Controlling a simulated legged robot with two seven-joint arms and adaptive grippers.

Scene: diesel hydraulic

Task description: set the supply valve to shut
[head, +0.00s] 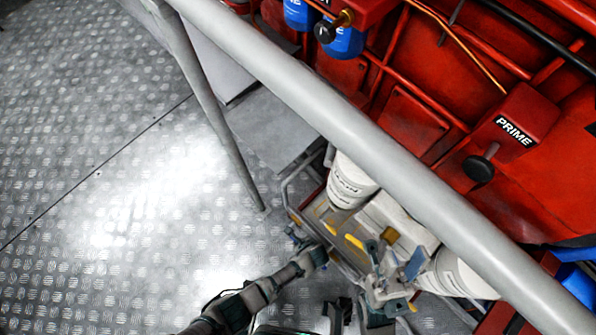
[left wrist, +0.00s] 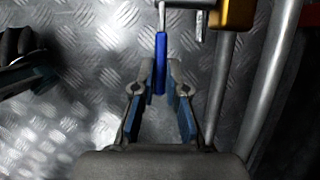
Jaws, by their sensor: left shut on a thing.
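The supply valve's blue lever (left wrist: 160,65) hangs below a metal fitting in the left wrist view. My left gripper (left wrist: 160,78) is shut on this lever, with a finger on each side of it. In the head view my left gripper (head: 312,252) is at the left side of a tubular frame, and it largely hides the lever there. My right gripper (head: 394,256) is further right, above the frame, with its fingers apart and nothing seen between them. A yellow part (left wrist: 238,14) is beside the lever's fitting.
A thick grey rail (head: 330,120) crosses the head view, with a post (head: 215,110) down to the plate floor (head: 100,170). White filters (head: 350,180) stand near the grippers. Red machinery (head: 410,120) fills the upper right. The floor at left is clear.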

